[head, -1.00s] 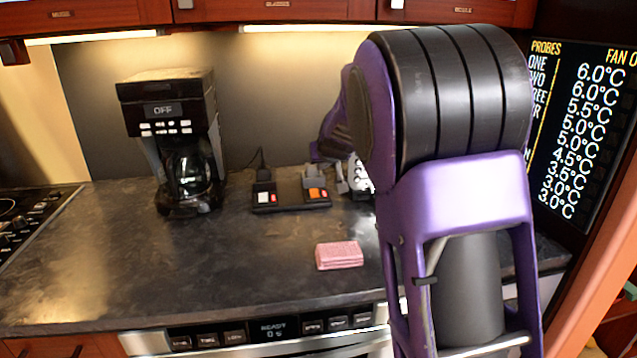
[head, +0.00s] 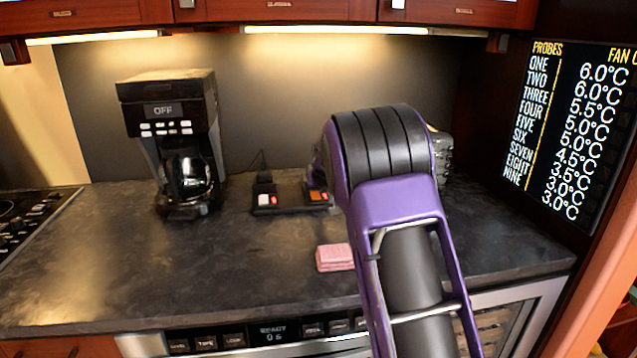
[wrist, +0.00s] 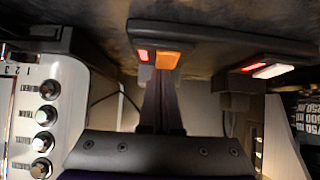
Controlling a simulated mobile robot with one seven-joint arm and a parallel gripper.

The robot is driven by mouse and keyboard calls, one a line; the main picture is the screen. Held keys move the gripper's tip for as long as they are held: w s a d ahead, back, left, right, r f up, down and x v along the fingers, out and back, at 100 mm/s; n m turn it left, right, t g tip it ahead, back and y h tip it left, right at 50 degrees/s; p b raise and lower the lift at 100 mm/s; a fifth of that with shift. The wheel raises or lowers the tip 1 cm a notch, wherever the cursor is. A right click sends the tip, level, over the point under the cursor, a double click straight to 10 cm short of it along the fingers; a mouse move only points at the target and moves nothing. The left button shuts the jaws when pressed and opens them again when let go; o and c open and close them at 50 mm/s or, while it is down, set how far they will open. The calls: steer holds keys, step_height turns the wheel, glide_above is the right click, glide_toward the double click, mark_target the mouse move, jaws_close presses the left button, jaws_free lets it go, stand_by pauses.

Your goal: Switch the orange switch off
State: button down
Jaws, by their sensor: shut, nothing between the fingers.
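The orange switch (head: 318,196) is on the right part of a black switch strip (head: 292,209) on the counter, with a small red part beside it. In the wrist view the orange switch (wrist: 168,60) shows at the top middle, on the strip (wrist: 205,40). My gripper (wrist: 161,84) is shut and empty, its narrow fingertips close to the orange switch. I cannot tell whether they touch it. In the head view my arm hides the gripper. A white switch (head: 264,200) with a red part sits on the strip's left side; it also shows in the wrist view (wrist: 273,71).
A coffee maker (head: 175,140) stands left of the strip. A pink sponge (head: 334,257) lies in front, near my arm. A white appliance with several knobs (wrist: 62,112) stands close beside my gripper in the wrist view. The counter's left middle is clear.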

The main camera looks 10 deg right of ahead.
steer(key=shift+p, duration=0.3)
steer(key=p, duration=0.2)
steer(key=shift+w+r+g+p, duration=0.1)
steer(key=shift+r+g+p, duration=0.05)
steer(key=shift+g+p, duration=0.15)
steer(key=shift+f, duration=0.4)
steer(key=shift+w+r, duration=0.25)
steer(key=shift+w, duration=0.1)
steer(key=shift+w+p, duration=0.4)
steer(key=shift+w, duration=0.05)
